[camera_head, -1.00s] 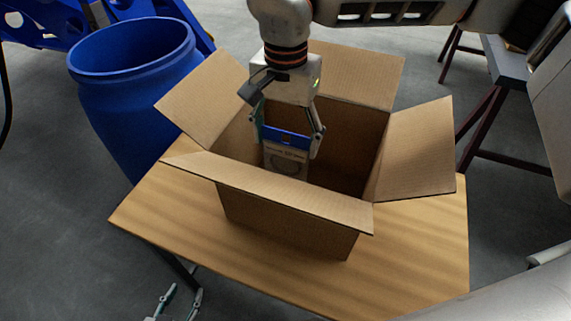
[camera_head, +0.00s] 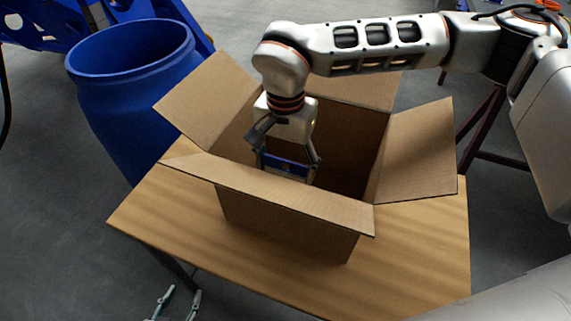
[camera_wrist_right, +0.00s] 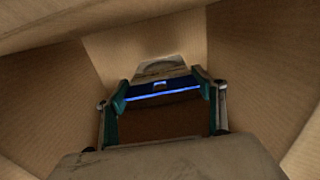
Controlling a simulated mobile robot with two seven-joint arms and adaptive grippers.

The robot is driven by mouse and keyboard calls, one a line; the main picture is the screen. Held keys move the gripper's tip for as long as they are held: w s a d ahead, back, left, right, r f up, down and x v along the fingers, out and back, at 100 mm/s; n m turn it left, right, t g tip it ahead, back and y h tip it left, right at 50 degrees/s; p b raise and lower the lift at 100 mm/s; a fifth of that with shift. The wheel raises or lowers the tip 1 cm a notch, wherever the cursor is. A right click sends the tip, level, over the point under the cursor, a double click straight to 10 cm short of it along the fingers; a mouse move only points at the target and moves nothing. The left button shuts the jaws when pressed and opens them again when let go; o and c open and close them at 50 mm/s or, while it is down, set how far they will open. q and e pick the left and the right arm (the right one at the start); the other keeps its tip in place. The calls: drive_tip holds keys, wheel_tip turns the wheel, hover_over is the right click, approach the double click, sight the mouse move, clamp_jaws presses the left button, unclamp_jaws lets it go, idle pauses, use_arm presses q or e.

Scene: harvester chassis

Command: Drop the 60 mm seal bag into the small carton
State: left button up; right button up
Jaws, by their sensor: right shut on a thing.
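The small carton (camera_head: 290,222) stands open on the wooden table, its flaps spread outward. My right gripper (camera_head: 288,168) reaches down into it from above and is shut on the seal bag (camera_head: 286,163), a flat pack with a blue top band. The carton's near wall and flap hide the bag's lower part in the head view. In the right wrist view the bag (camera_wrist_right: 163,88) sits between the fingertips, with carton walls around it. Whether the bag touches the carton floor cannot be seen. My left gripper (camera_head: 178,306) is at the bottom edge, its fingers apart and empty.
A blue barrel (camera_head: 130,90) stands left of the table, close behind its left corner. Bare tabletop (camera_head: 420,240) lies right and in front of the carton. A dark trestle (camera_head: 485,130) stands at the back right.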

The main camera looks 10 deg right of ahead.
drive_tip(key=shift+f, duration=0.55)
drive_tip(key=o, duration=1.1)
wheel_tip(320, 180, up, 13)
